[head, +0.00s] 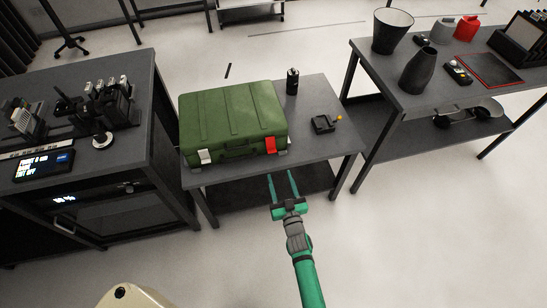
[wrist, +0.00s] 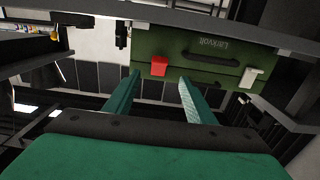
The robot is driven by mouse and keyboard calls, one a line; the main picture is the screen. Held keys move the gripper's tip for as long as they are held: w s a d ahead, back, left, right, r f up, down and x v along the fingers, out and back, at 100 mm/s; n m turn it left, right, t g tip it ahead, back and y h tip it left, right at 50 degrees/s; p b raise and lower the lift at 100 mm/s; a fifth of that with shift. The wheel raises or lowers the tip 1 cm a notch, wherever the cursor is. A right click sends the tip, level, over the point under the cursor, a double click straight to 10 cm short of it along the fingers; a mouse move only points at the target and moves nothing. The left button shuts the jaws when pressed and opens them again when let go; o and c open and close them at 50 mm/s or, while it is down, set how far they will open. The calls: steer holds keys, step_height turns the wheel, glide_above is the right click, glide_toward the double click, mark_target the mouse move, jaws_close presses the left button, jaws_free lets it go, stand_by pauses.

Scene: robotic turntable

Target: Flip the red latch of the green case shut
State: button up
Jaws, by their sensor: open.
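The green case (head: 235,113) lies flat with its lid down on the low grey table, and its front faces me. The red latch (head: 271,146) is on the right part of the case's front. A white latch (head: 205,156) is on the left part. In the wrist view, the picture is turned over: the red latch (wrist: 158,66) shows left of the white latch (wrist: 249,77), with the dark handle (wrist: 211,59) between them. My gripper (head: 282,177) is open and empty, in front of the table's front edge, apart from the red latch. Its fingers (wrist: 158,92) point toward the case front.
A dark cabinet (head: 125,165) stands at left, another table (head: 405,97) at right. The front floor is clear.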

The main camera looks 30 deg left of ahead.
glide_toward(271, 145)
steer(key=shift+w+a+f, duration=0.3)
steer(key=shift+w+a, duration=0.25)
steer(key=shift+w, duration=0.05)
steer(key=shift+w+a+f, duration=0.3)
steer(key=shift+w+a, duration=0.3)
steer(key=shift+w+a+f, duration=0.3)
steer(key=shift+w+a, duration=0.25)
steer(key=c, duration=1)
